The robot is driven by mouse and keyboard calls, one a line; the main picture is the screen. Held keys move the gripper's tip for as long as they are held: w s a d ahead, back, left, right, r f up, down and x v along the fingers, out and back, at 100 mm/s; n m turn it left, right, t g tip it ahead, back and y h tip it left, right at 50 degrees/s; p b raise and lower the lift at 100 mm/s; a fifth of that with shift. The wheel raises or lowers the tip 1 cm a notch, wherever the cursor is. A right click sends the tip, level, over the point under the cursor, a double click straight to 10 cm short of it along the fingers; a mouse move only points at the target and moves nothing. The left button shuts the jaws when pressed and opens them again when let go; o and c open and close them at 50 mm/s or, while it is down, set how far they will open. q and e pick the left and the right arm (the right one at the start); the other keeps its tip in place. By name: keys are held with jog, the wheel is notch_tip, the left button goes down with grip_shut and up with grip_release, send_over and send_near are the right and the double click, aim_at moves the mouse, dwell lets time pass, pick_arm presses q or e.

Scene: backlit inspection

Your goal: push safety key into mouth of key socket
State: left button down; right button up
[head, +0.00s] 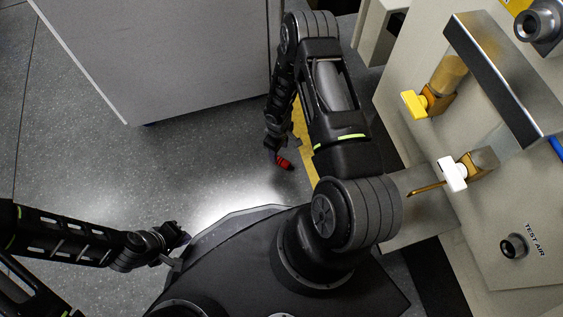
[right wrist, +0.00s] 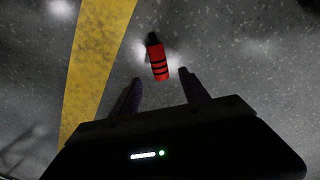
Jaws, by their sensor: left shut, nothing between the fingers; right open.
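A red cylinder with black bands, which looks like the safety key (head: 284,163), shows just beyond my right gripper (head: 273,149) in the head view. In the right wrist view the red key (right wrist: 158,62) is ahead of my open right gripper (right wrist: 160,82), roughly in line with the gap and apart from both fingertips. Its dark end points away. I cannot tell whether it lies on the floor. My left gripper (head: 176,250) is shut and empty at the lower left, far from it. No key socket can be identified for certain.
A pale panel at right carries a metal handle bar (head: 492,78), a yellow valve (head: 416,103), a white valve (head: 453,174), a round metal fitting (head: 541,23) and a TEST AIR port (head: 514,246). A grey cabinet (head: 170,55) stands at the back. A yellow stripe (right wrist: 95,60) marks the floor.

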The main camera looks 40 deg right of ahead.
aim_at(279, 159)
jog(key=shift+f+b, duration=0.4)
jog(key=shift+f, duration=0.8)
notch_tip(279, 159, down, 4)
jog(key=b, duration=0.2)
jog(key=shift+f+b, duration=0.1)
jog(key=shift+b, duration=0.3)
jog(key=shift+f, duration=0.55)
grip_shut()
